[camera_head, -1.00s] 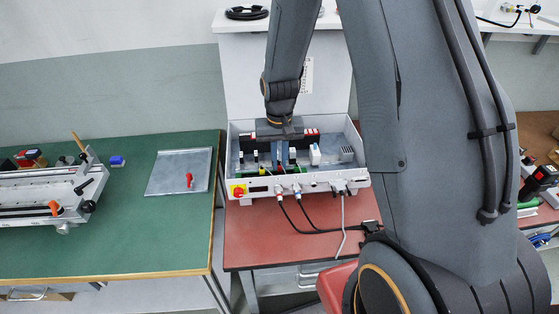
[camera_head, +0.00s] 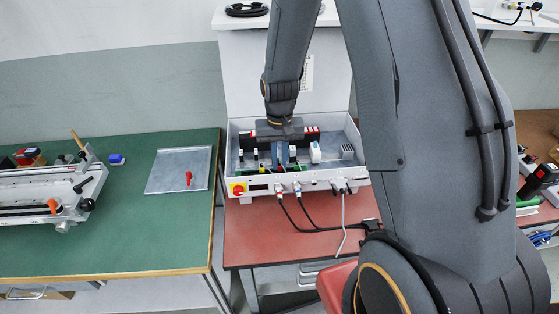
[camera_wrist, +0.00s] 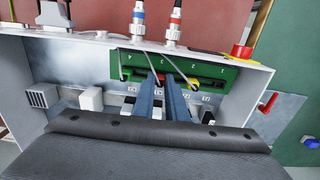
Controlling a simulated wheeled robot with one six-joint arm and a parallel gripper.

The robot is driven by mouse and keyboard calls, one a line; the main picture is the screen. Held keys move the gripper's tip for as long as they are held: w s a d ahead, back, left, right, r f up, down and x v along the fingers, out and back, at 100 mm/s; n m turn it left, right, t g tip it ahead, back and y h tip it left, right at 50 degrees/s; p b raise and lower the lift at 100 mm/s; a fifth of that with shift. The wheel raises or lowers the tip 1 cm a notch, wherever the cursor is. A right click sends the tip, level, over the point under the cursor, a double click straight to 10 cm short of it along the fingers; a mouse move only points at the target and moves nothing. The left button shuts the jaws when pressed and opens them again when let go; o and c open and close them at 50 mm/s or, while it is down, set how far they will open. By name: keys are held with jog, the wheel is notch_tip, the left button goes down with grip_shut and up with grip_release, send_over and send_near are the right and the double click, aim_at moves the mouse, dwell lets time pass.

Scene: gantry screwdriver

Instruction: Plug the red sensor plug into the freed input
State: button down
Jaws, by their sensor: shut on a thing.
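My gripper (camera_head: 281,165) reaches down into the open grey control box (camera_head: 218,182). In the wrist view its two blue fingers (camera_wrist: 161,80) are shut on a small red plug (camera_wrist: 160,79), mostly hidden between the tips. The plug is at the lower edge of the green terminal board (camera_wrist: 208,72), which has dark input slots and white markings. I cannot tell whether the plug is seated in a slot. A yellow plug (camera_wrist: 192,84) is right of the fingers. Thin grey leads run from the box wall to the board.
Red-ringed (camera_wrist: 175,20) and blue-ringed (camera_wrist: 138,17) cable connectors stand on the box's front wall. A red-and-yellow switch (camera_head: 238,190) is at its left. White and dark modules crowd the box. A green table (camera_head: 120,235) with a metal plate (camera_head: 165,170) is left.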

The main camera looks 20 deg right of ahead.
aim_at(280, 165)
jog(key=shift+f, duration=0.15)
jog(key=c, duration=1.7)
grip_release()
jog(key=shift+r+p, duration=1.9)
jog(key=shift+r, duration=0.85)
